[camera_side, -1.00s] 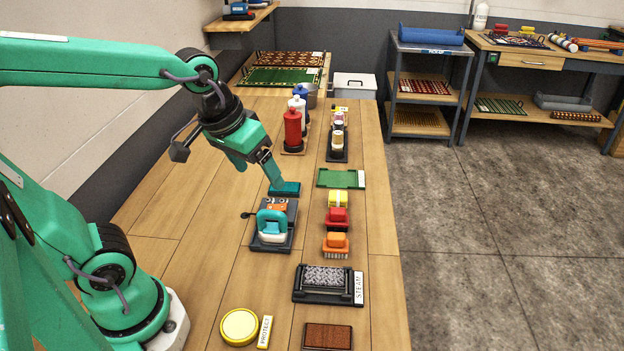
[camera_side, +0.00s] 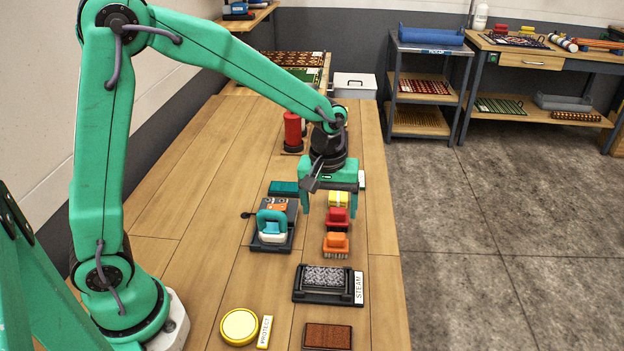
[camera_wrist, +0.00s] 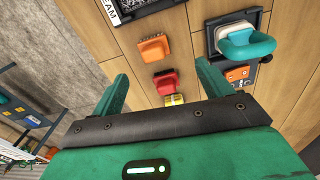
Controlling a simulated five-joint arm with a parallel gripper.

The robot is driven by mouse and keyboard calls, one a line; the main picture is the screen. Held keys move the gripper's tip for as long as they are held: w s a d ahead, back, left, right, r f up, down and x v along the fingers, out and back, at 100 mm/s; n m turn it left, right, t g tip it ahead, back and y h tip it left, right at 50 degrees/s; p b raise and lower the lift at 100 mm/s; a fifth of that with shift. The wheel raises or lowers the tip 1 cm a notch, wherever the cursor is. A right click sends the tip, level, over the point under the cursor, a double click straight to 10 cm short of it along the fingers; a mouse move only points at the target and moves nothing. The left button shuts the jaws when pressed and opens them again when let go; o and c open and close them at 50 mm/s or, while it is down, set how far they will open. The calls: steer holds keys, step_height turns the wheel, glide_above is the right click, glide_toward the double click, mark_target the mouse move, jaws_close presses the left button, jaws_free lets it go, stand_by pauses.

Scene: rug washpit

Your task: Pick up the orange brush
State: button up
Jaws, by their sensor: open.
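In the wrist view the orange brush (camera_wrist: 153,48) lies ahead of my fingertips, with the red brush (camera_wrist: 166,82) nearer and the yellow brush (camera_wrist: 174,99) partly hidden by my gripper. My gripper (camera_side: 329,208) points down above the red and yellow brushes, behind the orange one in the side view. Its two fingers are spread apart with nothing between them; they also show in the wrist view (camera_wrist: 160,78).
A teal-handled iron-like tool (camera_side: 272,226) sits on a dark base left of the brushes. A black STEAM tray (camera_side: 325,283) lies in front of the orange brush. A red bottle (camera_side: 292,130) stands farther back. Bare wood lies left of the tool.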

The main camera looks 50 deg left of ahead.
mark_target(337, 235)
steer(key=shift+n+g, duration=0.3)
steer(key=shift+n, duration=0.2)
steer(key=f, duration=0.1)
steer(key=w+f, duration=0.1)
steer(key=d+f, duration=0.1)
steer(key=shift+w+f, duration=0.3)
steer(key=shift+f, duration=3.9)
steer(key=c, duration=1.1)
steer(key=shift+w+r, duration=0.1)
steer(key=shift+r, duration=0.05)
steer(key=shift+r, duration=0.45)
step_height(337, 235, up, 3)
steer(key=shift+r, duration=0.15)
steer(key=s+d+r, duration=0.6)
steer(key=s+d, duration=0.1)
steer(key=d, duration=0.1)
steer(key=shift+s+d+r, duration=0.3)
steer(key=shift+s+d, duration=0.05)
steer(key=shift+d, duration=0.05)
